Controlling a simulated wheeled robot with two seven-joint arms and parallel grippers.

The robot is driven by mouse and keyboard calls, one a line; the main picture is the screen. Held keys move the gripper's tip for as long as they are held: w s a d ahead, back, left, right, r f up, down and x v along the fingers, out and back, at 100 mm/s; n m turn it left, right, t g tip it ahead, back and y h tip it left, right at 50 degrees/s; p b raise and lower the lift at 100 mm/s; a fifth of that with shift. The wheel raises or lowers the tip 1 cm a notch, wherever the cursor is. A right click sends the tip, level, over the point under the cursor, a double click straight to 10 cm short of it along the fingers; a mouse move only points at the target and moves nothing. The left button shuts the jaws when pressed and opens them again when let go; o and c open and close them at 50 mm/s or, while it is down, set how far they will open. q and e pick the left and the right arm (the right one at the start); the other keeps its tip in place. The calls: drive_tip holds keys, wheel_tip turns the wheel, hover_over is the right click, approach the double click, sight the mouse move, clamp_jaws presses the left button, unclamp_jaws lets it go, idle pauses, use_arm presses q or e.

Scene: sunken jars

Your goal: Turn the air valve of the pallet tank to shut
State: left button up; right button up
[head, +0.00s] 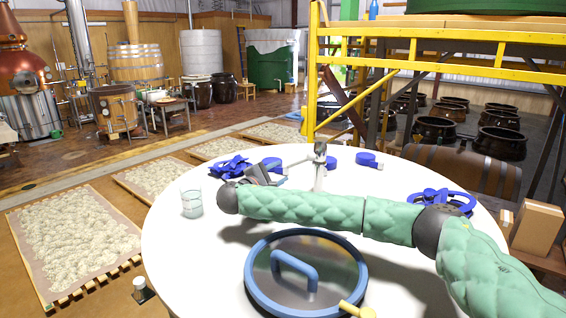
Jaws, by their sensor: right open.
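The pallet tank's round white top (190,255) fills the lower middle of the head view. A lid (325,290) with a blue rim and blue handle sits on it. An upright metal fitting with a dark head (320,165) stands behind the lid, partly hidden by my right arm. A yellow lever-like part (357,310) shows at the lid's front right edge. I cannot tell for sure which of these is the air valve. My right gripper (276,171) is open, just left of the upright fitting and apart from it. My left gripper is out of view.
Blue straps (230,167) lie on the tank top, with others (443,200) at the right. A glass (192,203) stands at its left edge. A yellow railing (430,66) rises behind. Dark jars (435,131) stand beyond it. Cardboard boxes (536,226) are at the right.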

sight(294, 164)
drive_tip(key=x, duration=0.6)
drive_tip(key=shift+w+d+r, duration=0.1)
drive_tip(key=shift+w+d, duration=0.15)
drive_tip(key=shift+w, duration=0.05)
drive_tip(key=shift+w+d+f, duration=0.1)
drive_tip(key=shift+f, duration=0.1)
drive_tip(key=shift+r, duration=0.1)
